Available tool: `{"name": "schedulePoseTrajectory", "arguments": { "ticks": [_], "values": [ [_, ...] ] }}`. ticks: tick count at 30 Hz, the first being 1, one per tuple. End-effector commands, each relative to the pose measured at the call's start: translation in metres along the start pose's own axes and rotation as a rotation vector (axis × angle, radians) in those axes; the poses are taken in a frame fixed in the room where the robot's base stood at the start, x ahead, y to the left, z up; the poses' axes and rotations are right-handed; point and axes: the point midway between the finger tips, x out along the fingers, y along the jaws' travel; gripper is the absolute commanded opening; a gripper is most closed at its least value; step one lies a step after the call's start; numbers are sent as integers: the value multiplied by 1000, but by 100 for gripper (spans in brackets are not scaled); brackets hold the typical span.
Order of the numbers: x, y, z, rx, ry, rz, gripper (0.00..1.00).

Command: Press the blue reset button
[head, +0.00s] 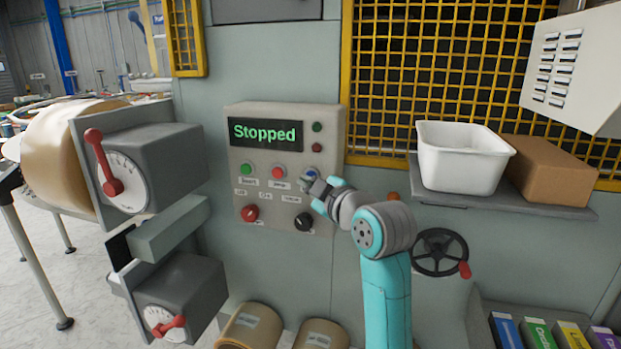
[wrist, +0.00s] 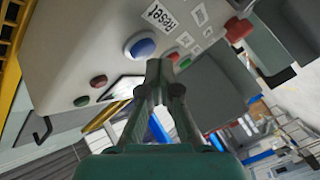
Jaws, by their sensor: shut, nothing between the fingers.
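The blue reset button (head: 313,174) is on the grey control panel (head: 236,152), right of the green button (head: 246,169) and the red button (head: 278,171). The panel's screen (head: 265,132) reads "Stopped" in green. My gripper (head: 309,183) is shut and empty, in front of the panel just below the blue button in the head view. In the wrist view the blue button (wrist: 140,46) is fully visible beside the "Reset" label (wrist: 160,17). The shut fingertips (wrist: 160,70) appear just off the button; I cannot tell the exact gap to the panel.
Below the buttons are a red knob (head: 250,213) and a black knob (head: 304,221). Right of the panel, a shelf (head: 545,206) holds a white bin (head: 462,160) and a cardboard box (head: 550,168). A black handwheel (head: 440,252) is below the shelf. Grey dial boxes (head: 165,165) project at left.

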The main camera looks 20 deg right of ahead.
Motion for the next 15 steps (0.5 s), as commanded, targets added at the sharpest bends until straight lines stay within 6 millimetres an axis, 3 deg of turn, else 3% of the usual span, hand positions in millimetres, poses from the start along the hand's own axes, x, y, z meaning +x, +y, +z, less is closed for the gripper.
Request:
{"name": "schedulePoseTrajectory", "arguments": {
  "ticks": [15],
  "values": [
    [-7,-5,-6,-1,3,-1,0]
  ]
}}
